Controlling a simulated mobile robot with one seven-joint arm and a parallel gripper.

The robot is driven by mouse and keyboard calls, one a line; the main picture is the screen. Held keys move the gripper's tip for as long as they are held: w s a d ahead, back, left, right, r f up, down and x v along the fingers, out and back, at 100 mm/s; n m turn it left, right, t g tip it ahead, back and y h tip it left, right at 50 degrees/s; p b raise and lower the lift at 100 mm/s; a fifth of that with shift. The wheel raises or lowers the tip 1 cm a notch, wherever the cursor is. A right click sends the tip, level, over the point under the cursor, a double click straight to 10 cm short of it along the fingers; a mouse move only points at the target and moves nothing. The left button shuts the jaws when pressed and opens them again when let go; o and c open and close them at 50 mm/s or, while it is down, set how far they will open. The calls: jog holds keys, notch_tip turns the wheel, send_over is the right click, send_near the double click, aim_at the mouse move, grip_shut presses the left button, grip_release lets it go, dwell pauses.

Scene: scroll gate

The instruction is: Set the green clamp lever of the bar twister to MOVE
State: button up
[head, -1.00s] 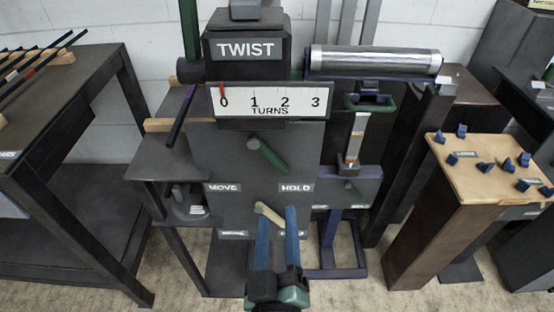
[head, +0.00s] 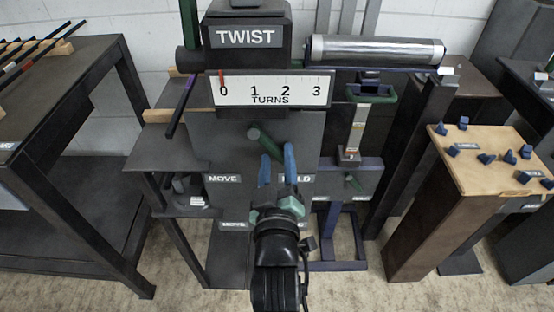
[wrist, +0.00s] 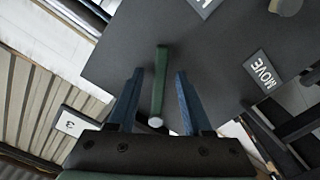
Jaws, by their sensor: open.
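The bar twister's dark front panel (head: 225,150) faces me. Its green clamp lever (head: 265,142) slants down and right from its pivot, towards the HOLD label (head: 304,179); the MOVE label (head: 223,179) is at lower left. My gripper (head: 278,157) is open at the lever's lower end, its blue fingers hiding part of the lever and of HOLD. In the wrist view the green lever (wrist: 160,85) lies between the two fingers, with a visible gap on each side. Its pale end points towards my palm. The MOVE label (wrist: 262,69) shows at right there.
A TURNS dial (head: 270,90) with its red pointer at 0 sits above the panel, under the TWIST sign (head: 246,37). A dark bench (head: 60,100) stands at left. A wooden-topped stand (head: 490,160) with several blue pieces is at right.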

jog(key=shift+c, duration=0.2)
grip_shut()
dwell(1.2)
